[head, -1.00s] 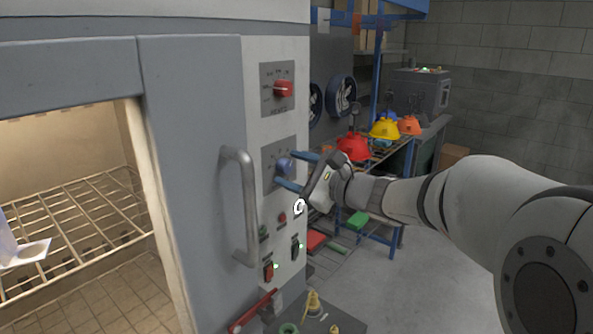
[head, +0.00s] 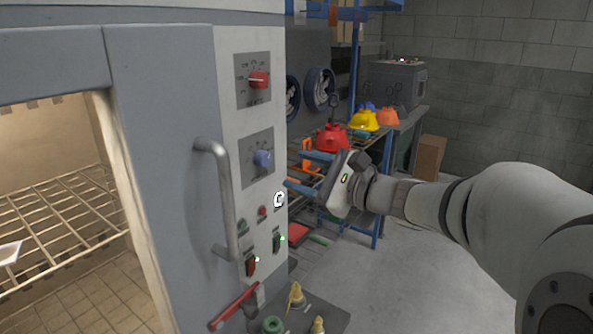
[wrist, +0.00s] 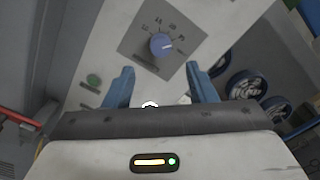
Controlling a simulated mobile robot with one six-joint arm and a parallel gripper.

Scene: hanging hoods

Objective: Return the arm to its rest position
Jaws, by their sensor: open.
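My gripper (head: 303,174) is open and empty, its two blue fingers apart, just right of the oven's control panel. In the wrist view its fingers (wrist: 160,88) frame the lower part of the panel, with nothing between them. The blue knob (head: 262,159) is on the panel, left of the fingertips and clear of them. It also shows in the wrist view (wrist: 161,44), beyond the fingers. My arm reaches in from the right of the head view.
The oven door handle (head: 220,200) and red lever (head: 234,306) stick out at left. A red knob (head: 258,80) sits above the blue one. A bench with red (head: 331,138), yellow (head: 364,120) and orange (head: 387,117) hoods stands behind.

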